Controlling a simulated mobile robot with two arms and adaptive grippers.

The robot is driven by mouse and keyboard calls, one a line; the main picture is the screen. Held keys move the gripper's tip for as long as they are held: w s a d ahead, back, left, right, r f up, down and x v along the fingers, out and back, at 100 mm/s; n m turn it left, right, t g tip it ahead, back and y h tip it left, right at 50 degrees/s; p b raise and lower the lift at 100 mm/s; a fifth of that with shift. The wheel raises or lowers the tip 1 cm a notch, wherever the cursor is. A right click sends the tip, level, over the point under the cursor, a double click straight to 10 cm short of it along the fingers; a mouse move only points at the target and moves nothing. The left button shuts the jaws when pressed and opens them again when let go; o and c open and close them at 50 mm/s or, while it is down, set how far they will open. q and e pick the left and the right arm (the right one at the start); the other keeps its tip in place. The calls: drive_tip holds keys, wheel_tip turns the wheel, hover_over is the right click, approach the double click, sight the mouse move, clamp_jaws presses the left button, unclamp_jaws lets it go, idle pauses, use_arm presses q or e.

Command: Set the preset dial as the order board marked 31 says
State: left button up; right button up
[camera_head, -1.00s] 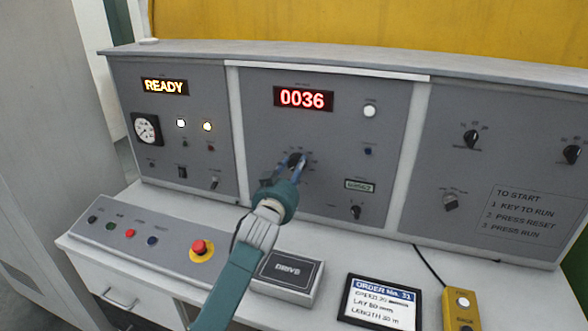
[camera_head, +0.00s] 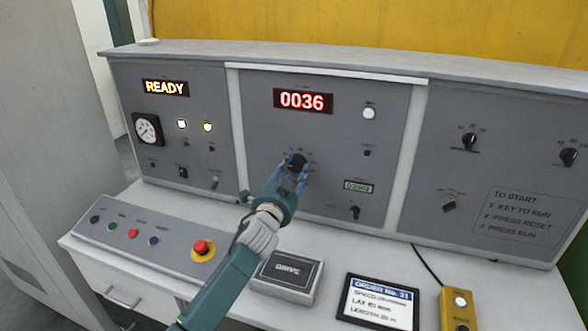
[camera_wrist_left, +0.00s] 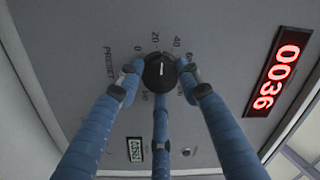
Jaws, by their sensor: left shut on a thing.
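The black preset dial (camera_head: 297,162) is on the middle grey panel, under a red display (camera_head: 303,100) that reads 0036. My left gripper (camera_head: 296,173) has its blue fingers closed around the dial. In the left wrist view the dial (camera_wrist_left: 160,73) sits between the fingertips, beside the word PRESET and printed scale numbers. Its white pointer line lies between the 20 and 40 marks or close to 20; I cannot tell exactly. The order board (camera_head: 380,302), headed Order No. 31, lies on the desk; its smaller lines are blurred. My right gripper is not seen.
A sloped box with buttons and a red emergency stop (camera_head: 201,248) is at the left. A DRIVE box (camera_head: 287,276) lies below my left arm. A yellow pendant (camera_head: 459,309) stands right of the order board. Other knobs dot the right panel.

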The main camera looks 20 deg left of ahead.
use_arm(q)
drive_tip(key=shift+a+f+m, duration=0.1)
drive_tip(key=shift+f+m, duration=0.1)
drive_tip(key=shift+m, duration=0.5)
drive_tip(key=o, duration=1.1)
drive_tip(key=shift+o, duration=0.2)
drive_tip(key=shift+r, duration=0.1)
drive_tip(key=s, duration=1.2)
drive_tip(key=shift+f, duration=0.3)
drive_tip(key=shift+a, duration=0.1)
